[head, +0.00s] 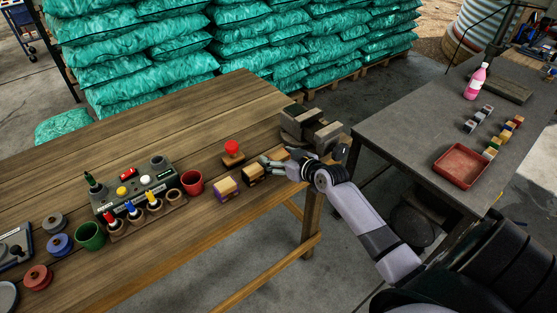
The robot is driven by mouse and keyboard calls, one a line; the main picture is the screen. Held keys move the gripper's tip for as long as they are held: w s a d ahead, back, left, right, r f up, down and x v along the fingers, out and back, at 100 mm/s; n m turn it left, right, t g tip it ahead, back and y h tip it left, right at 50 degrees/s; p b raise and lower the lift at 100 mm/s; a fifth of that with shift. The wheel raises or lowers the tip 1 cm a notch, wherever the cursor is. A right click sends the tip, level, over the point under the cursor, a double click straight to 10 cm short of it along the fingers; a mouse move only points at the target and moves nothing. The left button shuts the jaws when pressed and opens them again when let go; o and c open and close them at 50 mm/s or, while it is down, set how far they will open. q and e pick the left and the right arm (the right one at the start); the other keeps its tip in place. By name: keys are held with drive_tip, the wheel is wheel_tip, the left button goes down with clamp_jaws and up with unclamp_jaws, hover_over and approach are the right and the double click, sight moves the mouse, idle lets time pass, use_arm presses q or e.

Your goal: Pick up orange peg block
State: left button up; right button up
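My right gripper (272,164) reaches in from the right, low over the right end of the wooden table (150,115). Its fingers are small and partly overlap the things there, so I cannot tell whether they are open or shut. A tan-orange block (281,154) shows right by the fingers, partly hidden; contact is unclear. To its left are a black-and-yellow block (252,174) and a yellow-and-purple block (227,188). A red-topped peg on a wooden base (233,152) stands behind them. I cannot tell surely which is the orange peg block. My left gripper is out of view.
A grey vise (312,130) sits at the table's right corner, close to my gripper. A red cup (192,182), green cup (90,236) and marker holder (150,214) stand left. A grey table (420,130) at right holds a red tray (466,166) and several blocks.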

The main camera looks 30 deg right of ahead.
drive_tip(key=c, duration=1.1)
